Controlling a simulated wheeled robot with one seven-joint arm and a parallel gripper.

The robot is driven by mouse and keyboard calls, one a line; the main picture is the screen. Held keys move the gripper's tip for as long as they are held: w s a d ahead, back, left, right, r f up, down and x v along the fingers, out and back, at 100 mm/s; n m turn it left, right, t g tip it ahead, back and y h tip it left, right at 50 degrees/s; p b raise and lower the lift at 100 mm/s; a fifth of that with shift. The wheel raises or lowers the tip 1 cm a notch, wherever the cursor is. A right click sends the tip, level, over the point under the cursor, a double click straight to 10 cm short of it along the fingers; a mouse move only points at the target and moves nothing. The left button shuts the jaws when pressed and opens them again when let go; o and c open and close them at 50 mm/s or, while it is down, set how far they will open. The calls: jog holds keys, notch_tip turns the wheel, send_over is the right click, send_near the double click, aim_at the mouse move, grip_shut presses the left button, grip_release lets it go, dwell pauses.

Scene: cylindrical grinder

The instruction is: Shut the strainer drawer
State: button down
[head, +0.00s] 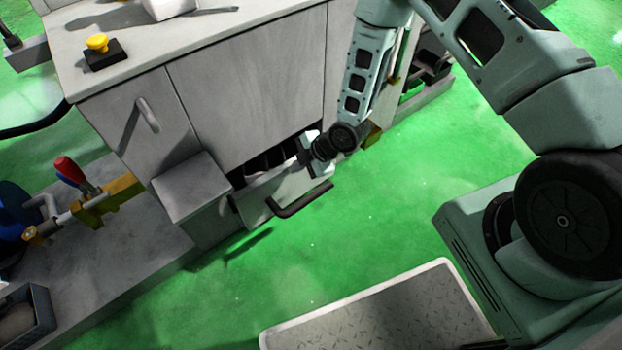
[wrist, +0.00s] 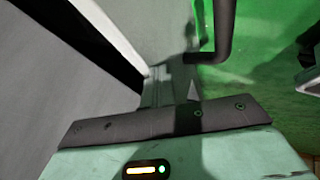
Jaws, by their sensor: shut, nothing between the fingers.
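The strainer drawer (head: 283,188) is pulled out from the lower part of the grey machine cabinet, and its dark inside shows behind the front panel. A dark bar handle (head: 300,201) sticks out from the panel. My gripper (head: 304,153) is at the right end of the drawer, close to the panel's top edge. In the wrist view the shut fingers (wrist: 168,92) are beside the light drawer panel (wrist: 155,25), with the black handle (wrist: 223,30) to their right. I cannot tell whether they touch the panel. The gripper holds nothing.
A grey box-like block (head: 191,187) stands left of the drawer. A yellow-topped button box (head: 102,50) sits on the cabinet top. A metal-plated platform (head: 375,318) lies in front of my base. The green floor before the drawer is clear.

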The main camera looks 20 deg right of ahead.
jog(key=w+a, duration=0.2)
jog(key=w, duration=0.5)
jog(key=shift+w+a+b, duration=0.2)
jog(key=shift+w+b, duration=0.15)
jog(key=shift+b, duration=0.05)
jog(key=shift+r, duration=0.15)
